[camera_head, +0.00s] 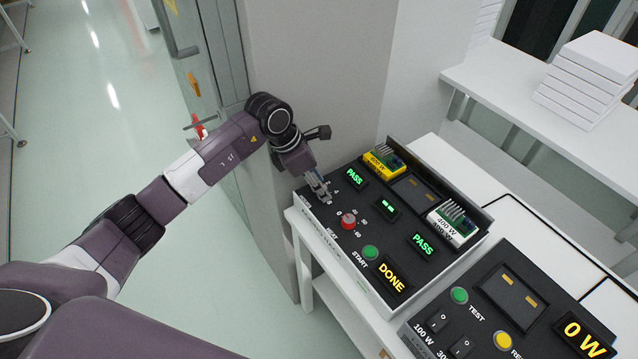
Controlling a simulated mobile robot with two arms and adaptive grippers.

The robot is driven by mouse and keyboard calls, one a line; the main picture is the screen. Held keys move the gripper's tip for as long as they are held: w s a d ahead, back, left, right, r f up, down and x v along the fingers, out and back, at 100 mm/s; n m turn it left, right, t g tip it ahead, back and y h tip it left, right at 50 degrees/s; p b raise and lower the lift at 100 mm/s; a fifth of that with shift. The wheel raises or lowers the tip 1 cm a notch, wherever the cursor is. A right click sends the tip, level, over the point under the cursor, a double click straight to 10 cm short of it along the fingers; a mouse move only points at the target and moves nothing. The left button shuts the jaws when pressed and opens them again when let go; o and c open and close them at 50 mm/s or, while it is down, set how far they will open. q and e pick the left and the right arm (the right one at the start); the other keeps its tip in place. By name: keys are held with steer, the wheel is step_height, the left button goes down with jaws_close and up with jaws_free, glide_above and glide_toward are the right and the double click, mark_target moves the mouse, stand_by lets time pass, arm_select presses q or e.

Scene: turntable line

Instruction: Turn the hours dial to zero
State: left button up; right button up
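My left gripper (319,190) points down at the upper left of the black test panel (324,213). Its fingertips are at or just above the panel face, among small white scale marks. The hours dial is not clearly visible; the gripper covers the spot where those marks sit. I cannot tell whether the fingers are closed on a knob. A red dial (348,221) labelled HEAT, with its own number scale, is just below and right of the gripper. My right gripper is not in view.
The panel has a green START button (370,252), PASS displays (355,176), a DONE display (391,278), and yellow (384,162) and white (452,226) modules. A second panel (480,330) stands at the lower right. A grey wall (320,70) rises close behind the gripper.

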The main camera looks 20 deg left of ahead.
arm_select(q)
steer(key=c, duration=0.8)
steer(key=n+y+b, duration=0.1)
steer(key=n, duration=0.1)
steer(key=n+t+b, duration=0.1)
steer(key=n, duration=0.2)
steer(key=shift+s+d+f+n+y, duration=0.1)
steer(key=shift+d+n+y, duration=0.05)
steer(key=shift+n+y, duration=0.2)
steer(key=n+b, duration=0.1)
steer(key=n, duration=0.1)
steer(key=n+y+b, duration=0.1)
steer(key=n, duration=0.1)
steer(key=shift+d+t+y, duration=0.1)
steer(key=shift+t+y, duration=0.15)
steer(key=shift+t, duration=0.15)
steer(key=shift+n+y+b, duration=0.5)
steer(key=shift+n+b, duration=0.1)
steer(key=shift+n, duration=0.55)
steer(key=o, duration=1.1)
